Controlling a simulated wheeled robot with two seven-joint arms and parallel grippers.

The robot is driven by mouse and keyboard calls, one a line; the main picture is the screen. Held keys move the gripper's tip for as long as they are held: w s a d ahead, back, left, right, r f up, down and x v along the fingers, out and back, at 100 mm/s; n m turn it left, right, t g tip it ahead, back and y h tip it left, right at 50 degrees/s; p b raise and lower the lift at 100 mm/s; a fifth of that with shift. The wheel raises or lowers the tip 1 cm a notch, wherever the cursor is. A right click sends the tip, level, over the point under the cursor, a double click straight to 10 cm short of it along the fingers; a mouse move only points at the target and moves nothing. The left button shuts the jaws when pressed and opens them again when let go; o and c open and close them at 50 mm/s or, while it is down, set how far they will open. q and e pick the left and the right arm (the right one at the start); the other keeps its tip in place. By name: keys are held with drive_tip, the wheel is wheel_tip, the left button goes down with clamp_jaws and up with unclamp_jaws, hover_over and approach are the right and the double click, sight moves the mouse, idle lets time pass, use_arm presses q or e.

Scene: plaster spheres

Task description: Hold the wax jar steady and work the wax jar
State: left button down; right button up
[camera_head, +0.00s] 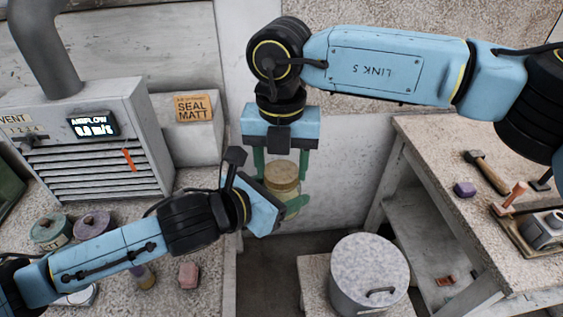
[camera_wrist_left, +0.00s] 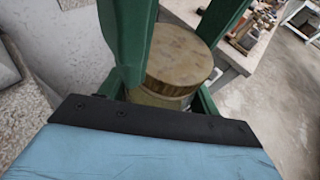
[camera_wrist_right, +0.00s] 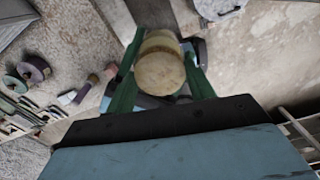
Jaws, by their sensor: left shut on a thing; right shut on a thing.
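The wax jar (camera_head: 283,187) is a pale, squat jar with a tan lid (camera_head: 282,174), held in the air in the gap between the two benches. My left gripper (camera_head: 288,203) is shut on the jar's body from the left side, below the lid. My right gripper (camera_head: 282,168) comes from above, its green fingers shut on either side of the lid. In the left wrist view the brown, grained lid (camera_wrist_left: 180,60) sits on the jar between green fingers. In the right wrist view the round lid top (camera_wrist_right: 160,72) faces the camera between the fingers. The jar's lower part is partly hidden by my left gripper.
A lidded grey bin (camera_head: 369,275) stands below to the right. The right bench (camera_head: 480,240) bears a hammer (camera_head: 486,172) and a purple block (camera_head: 465,189).

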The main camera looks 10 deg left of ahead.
drive_tip(key=shift+n, duration=0.5)
drive_tip(key=o, duration=1.1)
drive_tip(key=shift+c, duration=0.2)
drive_tip(key=shift+r, duration=0.15)
wheel_tip(320, 180, up, 4)
drive_tip(key=shift+r, duration=0.2)
drive_tip(key=shift+c, duration=0.3)
wheel_tip(320, 180, up, 3)
drive_tip(key=m, duration=0.3)
drive_tip(key=shift+f, duration=3.85)
